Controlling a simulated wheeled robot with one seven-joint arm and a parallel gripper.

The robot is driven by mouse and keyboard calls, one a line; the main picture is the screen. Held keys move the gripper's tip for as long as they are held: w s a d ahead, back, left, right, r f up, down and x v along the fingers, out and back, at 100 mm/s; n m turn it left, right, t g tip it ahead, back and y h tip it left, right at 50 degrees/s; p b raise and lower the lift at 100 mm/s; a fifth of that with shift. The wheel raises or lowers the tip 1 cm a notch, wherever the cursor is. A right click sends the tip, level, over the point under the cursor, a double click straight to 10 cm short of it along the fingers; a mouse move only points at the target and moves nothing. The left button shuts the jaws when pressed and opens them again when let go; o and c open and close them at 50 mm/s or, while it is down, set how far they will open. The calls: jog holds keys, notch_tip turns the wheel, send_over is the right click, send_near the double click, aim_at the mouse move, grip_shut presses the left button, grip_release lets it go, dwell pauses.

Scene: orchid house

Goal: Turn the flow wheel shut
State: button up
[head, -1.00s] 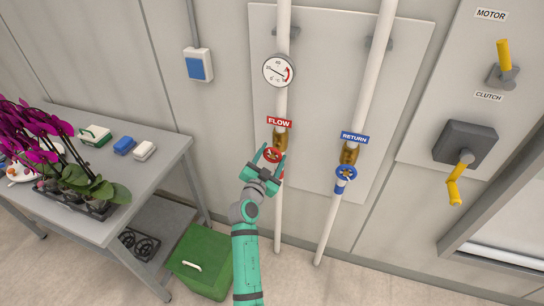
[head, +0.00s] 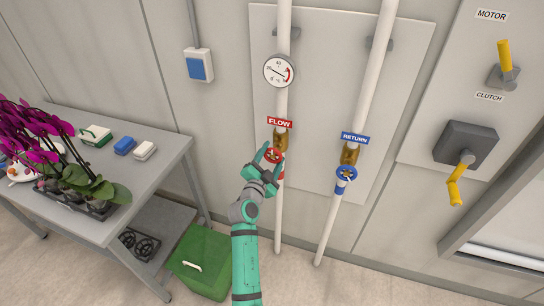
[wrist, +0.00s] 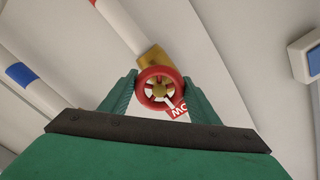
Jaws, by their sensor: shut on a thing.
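The red flow wheel (head: 274,155) sits on a brass valve (head: 280,139) on the left white pipe, under the red FLOW label (head: 280,122). My gripper (head: 268,158) is at the wheel, shut on it. In the wrist view the red wheel (wrist: 158,88) lies between the two green fingers of my gripper (wrist: 158,92), one on each side of its rim. A red tag with partly hidden white lettering (wrist: 179,110) shows at its lower right. In the head view the fingers cover part of the wheel.
A blue RETURN wheel (head: 346,174) is on the right pipe. A round gauge (head: 279,71) is above the flow valve. A grey table (head: 160,165) with orchids stands at left, a green bin (head: 205,265) below. Yellow levers (head: 460,180) are at right.

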jog(key=o, duration=1.1)
jog(key=shift+c, duration=0.2)
jog(key=v, duration=1.1)
jog(key=shift+w+r, duration=0.1)
